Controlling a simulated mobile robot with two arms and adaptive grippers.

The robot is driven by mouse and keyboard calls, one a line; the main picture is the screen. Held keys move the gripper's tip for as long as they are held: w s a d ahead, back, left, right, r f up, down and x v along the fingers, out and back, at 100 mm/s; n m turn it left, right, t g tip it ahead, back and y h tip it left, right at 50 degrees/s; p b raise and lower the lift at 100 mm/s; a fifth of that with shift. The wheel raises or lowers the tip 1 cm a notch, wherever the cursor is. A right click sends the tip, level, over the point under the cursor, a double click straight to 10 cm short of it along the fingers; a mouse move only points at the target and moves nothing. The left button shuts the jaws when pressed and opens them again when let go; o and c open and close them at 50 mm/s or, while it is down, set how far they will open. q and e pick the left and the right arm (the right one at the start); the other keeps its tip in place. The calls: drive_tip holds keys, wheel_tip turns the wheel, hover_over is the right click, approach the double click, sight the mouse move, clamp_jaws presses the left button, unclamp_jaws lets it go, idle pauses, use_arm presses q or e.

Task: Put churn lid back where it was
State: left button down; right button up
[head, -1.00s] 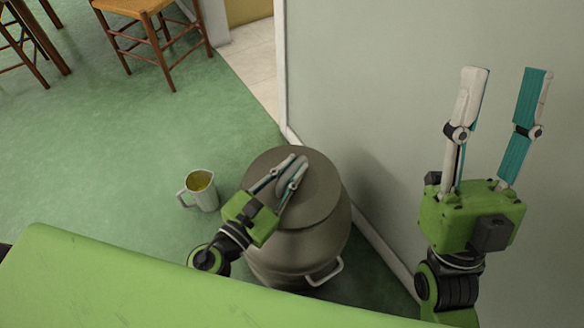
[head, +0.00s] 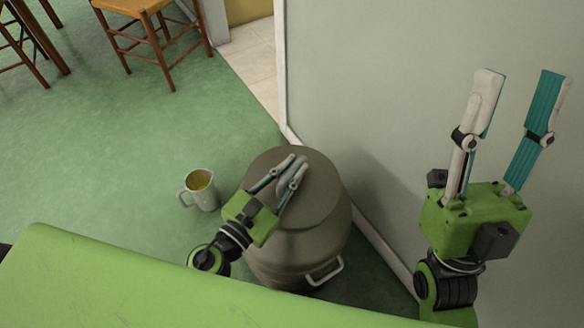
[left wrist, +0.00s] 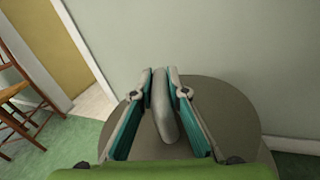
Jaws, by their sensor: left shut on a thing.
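The churn (head: 285,264) is a large grey-brown metal can standing on the floor against the wall, with a side handle facing me. The round churn lid (head: 318,185) lies over its top and looks level; whether it is fully seated cannot be told. My left gripper (head: 290,172) is above the lid, shut on the lid's upright handle. In the left wrist view, the fingers close on both sides of the handle (left wrist: 161,105), with the lid (left wrist: 231,103) beneath. My right gripper (head: 521,78) is raised at the right, open and empty, fingers pointing up.
A metal jug (head: 201,189) with yellowish content stands on the green floor just left of the churn. The pale wall (head: 400,90) is close behind and right of it. Wooden chairs (head: 160,40) stand at the back left. Open floor lies left of the jug.

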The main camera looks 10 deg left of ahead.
use_arm(q)
drive_tip(key=c, duration=1.9)
unclamp_jaws()
drive_tip(key=shift+f, duration=0.1)
drive_tip(key=shift+s, duration=0.1)
drive_tip(key=v, duration=1.1)
drive_tip(key=shift+s+a, duration=0.15)
drive_tip(key=shift+s, duration=0.25)
